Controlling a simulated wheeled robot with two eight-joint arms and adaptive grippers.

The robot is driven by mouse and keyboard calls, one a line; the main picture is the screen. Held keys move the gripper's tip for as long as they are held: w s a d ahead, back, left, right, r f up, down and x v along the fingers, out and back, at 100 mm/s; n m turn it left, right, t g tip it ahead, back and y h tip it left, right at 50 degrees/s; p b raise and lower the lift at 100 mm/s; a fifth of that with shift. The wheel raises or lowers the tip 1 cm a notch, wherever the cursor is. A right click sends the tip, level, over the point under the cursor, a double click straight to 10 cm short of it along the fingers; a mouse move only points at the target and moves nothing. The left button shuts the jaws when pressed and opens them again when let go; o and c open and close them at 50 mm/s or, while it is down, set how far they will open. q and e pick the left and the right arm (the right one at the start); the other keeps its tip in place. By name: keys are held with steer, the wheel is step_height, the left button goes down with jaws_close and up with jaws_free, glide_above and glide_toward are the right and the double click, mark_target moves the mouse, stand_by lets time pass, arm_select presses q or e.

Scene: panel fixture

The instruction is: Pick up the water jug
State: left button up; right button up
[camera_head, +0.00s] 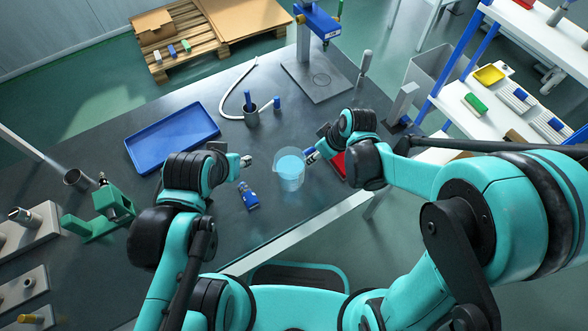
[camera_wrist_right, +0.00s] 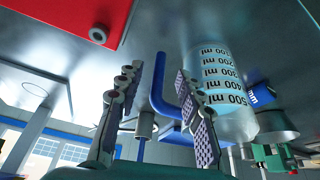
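The water jug (camera_head: 289,174) is clear, holds light blue water and stands upright on the dark table near its front edge. In the right wrist view the jug (camera_wrist_right: 226,80), marked in ml, shows just beyond the right-hand finger. A bent blue bar (camera_wrist_right: 160,90), apparently its handle, shows between my right fingers; I cannot tell whether they touch it. My right gripper (camera_head: 312,156) is at the jug's right side; its fingers are apart in the wrist view (camera_wrist_right: 155,115). My left gripper (camera_head: 246,161) is left of the jug, apart from it; its opening is too small to tell.

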steer(key=b+x, duration=0.1)
steer(key=x, duration=0.3)
steer(key=shift+d+b, duration=0.1)
steer(key=shift+b, duration=0.25)
jaws_close()
steer(key=shift+r, duration=0.15)
steer(key=shift+r+p, duration=0.9)
steer(key=shift+r, duration=0.45)
steer(key=shift+d+r+p, duration=0.15)
steer(key=shift+r+p, duration=0.25)
steer(key=shift+r, duration=0.35)
steer(key=w+d+r+p, duration=0.1)
steer(key=w+d+r, duration=0.1)
steer(key=d, duration=0.3)
steer(key=w+d+r+p, duration=0.2)
steer(key=d+r, duration=0.2)
steer(key=d, duration=0.1)
steer(key=shift+w+r, duration=0.25)
steer(key=shift+w, duration=0.05)
